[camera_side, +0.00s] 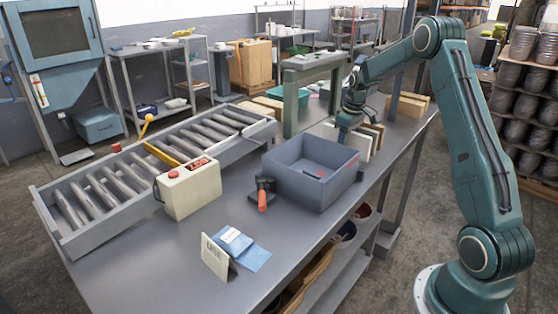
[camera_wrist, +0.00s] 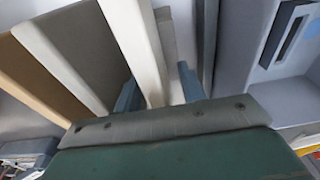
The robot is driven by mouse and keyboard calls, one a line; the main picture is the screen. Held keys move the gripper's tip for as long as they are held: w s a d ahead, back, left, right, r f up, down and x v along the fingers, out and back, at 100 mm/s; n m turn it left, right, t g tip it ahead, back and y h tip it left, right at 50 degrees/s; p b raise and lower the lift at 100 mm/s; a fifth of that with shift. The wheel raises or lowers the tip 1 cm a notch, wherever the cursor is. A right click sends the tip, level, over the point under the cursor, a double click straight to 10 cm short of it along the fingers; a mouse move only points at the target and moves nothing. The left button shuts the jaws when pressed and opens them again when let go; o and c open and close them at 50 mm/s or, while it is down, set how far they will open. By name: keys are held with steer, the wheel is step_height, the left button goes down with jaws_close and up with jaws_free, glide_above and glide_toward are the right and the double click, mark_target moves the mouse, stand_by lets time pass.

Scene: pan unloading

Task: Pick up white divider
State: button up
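Several upright boards stand in a row behind the grey bin in the side view, and a white divider (camera_side: 362,146) shows among them. In the wrist view a white divider (camera_wrist: 132,40) runs down between the two fingers of my gripper (camera_wrist: 160,90). A narrower grey-beige board (camera_wrist: 167,40) also lies between the fingers. The fingers are apart, and a gap shows between the right finger and the boards. The left finger is close to the white divider; I cannot tell if it touches. In the side view my gripper (camera_side: 345,128) points down at the boards, its tips partly hidden by the bin.
The grey bin (camera_side: 290,174) stands just in front, with a small red item inside; its wall shows at right in the wrist view. Tan boards (camera_side: 376,132) stand close by. A roller conveyor (camera_side: 85,205), a control box (camera_side: 190,190) and blue packets (camera_side: 247,254) occupy the left.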

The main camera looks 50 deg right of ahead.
steer(key=shift+f, duration=0.4)
steer(key=shift+f, duration=0.25)
stand_by(0.8)
jaws_close()
